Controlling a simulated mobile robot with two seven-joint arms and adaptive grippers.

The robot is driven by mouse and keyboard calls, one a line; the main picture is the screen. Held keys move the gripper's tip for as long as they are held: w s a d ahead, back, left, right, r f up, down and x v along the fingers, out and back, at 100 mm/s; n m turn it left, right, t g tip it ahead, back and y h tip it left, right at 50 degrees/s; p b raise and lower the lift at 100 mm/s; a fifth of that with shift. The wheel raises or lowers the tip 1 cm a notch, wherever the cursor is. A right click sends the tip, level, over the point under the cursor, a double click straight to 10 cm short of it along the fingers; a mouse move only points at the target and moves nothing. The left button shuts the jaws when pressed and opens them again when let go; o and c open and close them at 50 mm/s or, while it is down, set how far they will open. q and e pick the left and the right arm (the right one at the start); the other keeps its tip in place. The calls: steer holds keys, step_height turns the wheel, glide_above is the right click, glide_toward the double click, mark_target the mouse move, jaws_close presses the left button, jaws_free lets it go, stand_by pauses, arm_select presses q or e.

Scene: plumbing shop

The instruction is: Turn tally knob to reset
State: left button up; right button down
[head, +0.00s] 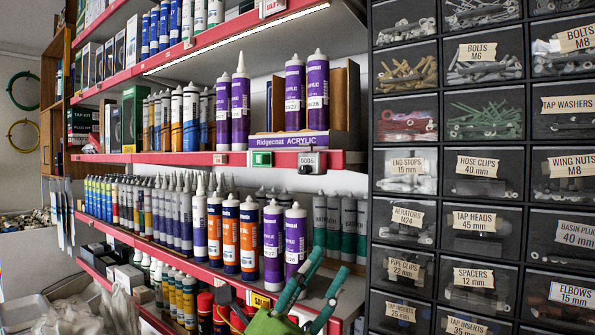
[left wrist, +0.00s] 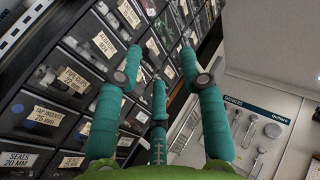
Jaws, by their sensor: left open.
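A small dark tally counter (head: 309,162) with a pale number window sits on the red front edge of the middle shelf. A dark round knob shows at its lower left; its setting is too small to read. My left gripper (head: 329,264), green with teal fingers, is open and empty at the bottom of the head view, below the counter and in front of the lower shelf. In the left wrist view the open fingers (left wrist: 160,55) point up past the drawer cabinet, with nothing between them. The counter does not show there. My right gripper is not in view.
A green-framed device (head: 261,159) is fixed on the same shelf edge, left of the counter. Sealant tubes (head: 273,242) crowd the shelf below. A black drawer cabinet (head: 448,175) stands close on the right.

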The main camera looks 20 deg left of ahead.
arm_select(q)
steer(key=s+d+r+m+g+h, duration=0.1)
steer(key=d+r+m+g+h, duration=0.45)
steer(key=m+g, duration=0.75)
steer(key=m+t+y, duration=0.1)
steer(key=t+y, duration=0.7)
steer(key=y, duration=0.8)
glide_toward(303, 169)
steer(key=w, duration=0.2)
steer(key=p+x, duration=0.2)
steer(key=x, duration=0.1)
steer(key=p+x, duration=0.1)
steer(key=x, duration=0.1)
steer(key=shift+d, duration=0.35)
steer(key=shift+w+d+f, duration=0.1)
steer(key=shift+w+d, duration=0.1)
steer(key=shift+w, duration=0.4)
jaws_close()
